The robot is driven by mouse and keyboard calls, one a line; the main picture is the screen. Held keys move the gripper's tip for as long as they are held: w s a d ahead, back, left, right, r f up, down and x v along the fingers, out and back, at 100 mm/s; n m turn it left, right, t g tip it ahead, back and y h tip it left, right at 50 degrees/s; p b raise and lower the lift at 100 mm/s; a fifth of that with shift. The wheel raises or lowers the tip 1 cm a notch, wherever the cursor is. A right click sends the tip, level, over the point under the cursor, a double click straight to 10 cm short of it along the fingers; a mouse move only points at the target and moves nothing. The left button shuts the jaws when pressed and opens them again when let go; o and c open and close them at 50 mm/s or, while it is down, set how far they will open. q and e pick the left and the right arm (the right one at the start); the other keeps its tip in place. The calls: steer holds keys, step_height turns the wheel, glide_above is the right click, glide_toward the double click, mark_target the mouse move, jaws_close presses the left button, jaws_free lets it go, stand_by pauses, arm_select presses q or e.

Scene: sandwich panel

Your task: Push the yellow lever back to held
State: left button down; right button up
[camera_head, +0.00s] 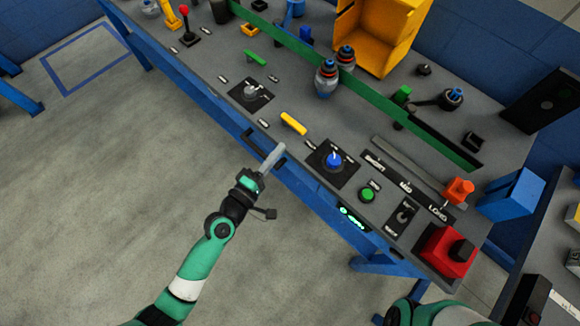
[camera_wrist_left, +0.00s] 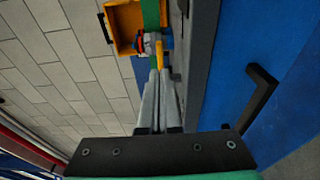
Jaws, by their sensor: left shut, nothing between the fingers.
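The yellow lever (camera_head: 293,123) lies on the grey panel top near its front edge, between a dark dial plate and the blue knob. A yellow piece (camera_wrist_left: 159,54), which looks like this lever, shows just beyond my fingertips in the left wrist view. My left gripper (camera_head: 277,152) is shut and empty, its fingers pointing at the panel's front edge, just short of the lever in the head view. Its closed fingers (camera_wrist_left: 160,78) also show in the left wrist view. I cannot tell whether they touch the lever. My right gripper is not in view.
A blue knob (camera_head: 334,160) and a green button (camera_head: 368,194) sit right of the lever. A black dial (camera_head: 250,92) is to its left. A long green rail (camera_head: 400,120) crosses behind. A yellow bin (camera_head: 372,38) stands at the back. The floor in front is clear.

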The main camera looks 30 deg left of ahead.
arm_select(q)
steer(key=s+d+p, duration=0.5)
steer(key=d, duration=0.3)
steer(key=shift+d+p, duration=0.15)
steer(key=shift+p, duration=0.15)
